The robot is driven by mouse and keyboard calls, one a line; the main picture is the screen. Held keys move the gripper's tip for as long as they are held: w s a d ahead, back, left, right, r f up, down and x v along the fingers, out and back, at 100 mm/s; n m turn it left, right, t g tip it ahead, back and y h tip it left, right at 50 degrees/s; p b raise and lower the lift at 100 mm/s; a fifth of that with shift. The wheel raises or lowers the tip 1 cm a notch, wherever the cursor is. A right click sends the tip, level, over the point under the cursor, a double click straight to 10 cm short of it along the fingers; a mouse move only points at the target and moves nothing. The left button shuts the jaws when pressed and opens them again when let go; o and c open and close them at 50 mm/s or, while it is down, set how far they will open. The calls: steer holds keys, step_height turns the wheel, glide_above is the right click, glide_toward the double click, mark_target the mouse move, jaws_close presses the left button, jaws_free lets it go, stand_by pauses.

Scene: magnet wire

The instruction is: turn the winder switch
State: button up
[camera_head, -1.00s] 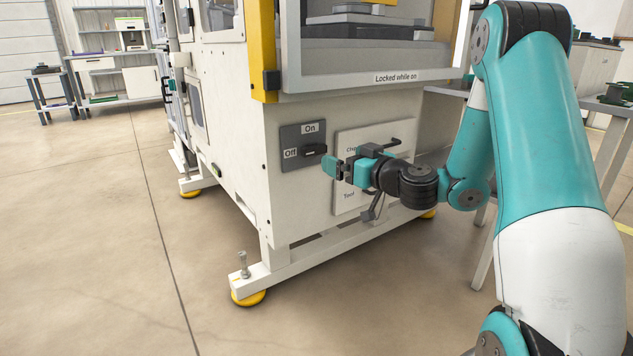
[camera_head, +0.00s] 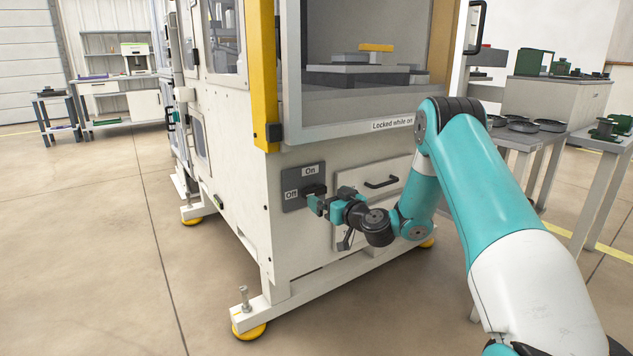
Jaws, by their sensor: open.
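The winder switch (camera_head: 314,189) is a dark knob on a grey plate (camera_head: 289,183) on the white machine's front panel. The label "On" sits above the knob and "Off" to its left. My gripper (camera_head: 315,203) is open, with teal fingertips right at the knob in the picture. The fingers hide part of the knob, so I cannot tell whether they touch it or which way it points.
A window above reads "Locked while on". A white drawer front (camera_head: 395,180) with a dark handle (camera_head: 381,183) is right of the switch. Grey tables (camera_head: 600,150) stand at the right. The floor at left is clear.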

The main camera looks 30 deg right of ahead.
mark_target(317, 190)
steer(key=w, duration=0.6)
steer(key=shift+w+a, duration=0.1)
steer(key=shift+w, duration=0.15)
steer(key=shift+c, duration=0.2)
steer(key=c, duration=0.8)
steer(key=shift+o, duration=0.2)
